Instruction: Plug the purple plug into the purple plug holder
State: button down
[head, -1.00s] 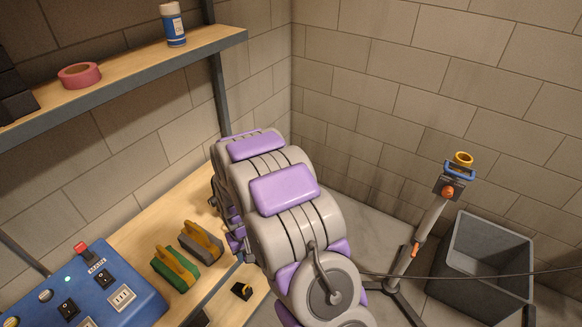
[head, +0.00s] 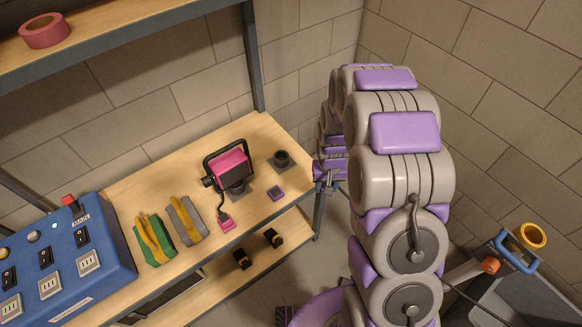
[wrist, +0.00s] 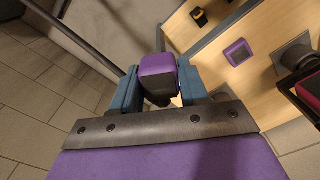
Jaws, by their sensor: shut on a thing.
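My gripper (wrist: 158,82) is shut on the purple plug (wrist: 160,62) in the wrist view. The plug has a purple body with a dark part below it, between two blue-grey fingers. The purple plug holder (wrist: 238,52) is a small purple square on the wooden bench, right of the plug in the wrist view and apart from it. In the head view the holder (head: 276,193) lies near the bench's front edge, left of my arm.
A pink work lamp (head: 230,165) and a small pink block (head: 227,223) are left of the holder. A blue switch panel (head: 60,255) is farther left. Black-and-yellow items (head: 272,238) lie on the lower shelf.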

jog(key=shift+a, duration=0.95)
jog(key=w+a+f+n+p, duration=0.2)
jog(key=a, duration=0.3)
jog(key=w+a+f+n+p, duration=0.2)
jog(key=w+a, duration=0.1)
jog(key=a, duration=0.2)
jog(key=w+a+f+n+p, duration=0.2)
jog(key=a, duration=0.3)
jog(key=shift+w+a+f+n, duration=0.15)
jog(key=shift+w+a+n, duration=0.05)
jog(key=shift+n, duration=0.2)
jog(key=shift+a+f, duration=0.35)
jog(key=shift+f, duration=0.2)
jog(key=shift+d+f+b, duration=0.4)
jog(key=shift+d+f, duration=0.05)
jog(key=shift+f, duration=0.25)
jog(key=shift+d+f+b, duration=0.35)
jog(key=shift+d+f, duration=0.05)
jog(key=shift+f, duration=0.25)
jog(key=shift+a+f, duration=0.1)
jog(key=shift+f, duration=0.4)
jog(key=shift+a+f, duration=0.25)
jog(key=shift+a, duration=0.35)
jog(key=shift+d+r, duration=0.1)
jog(key=shift+d, duration=0.5)
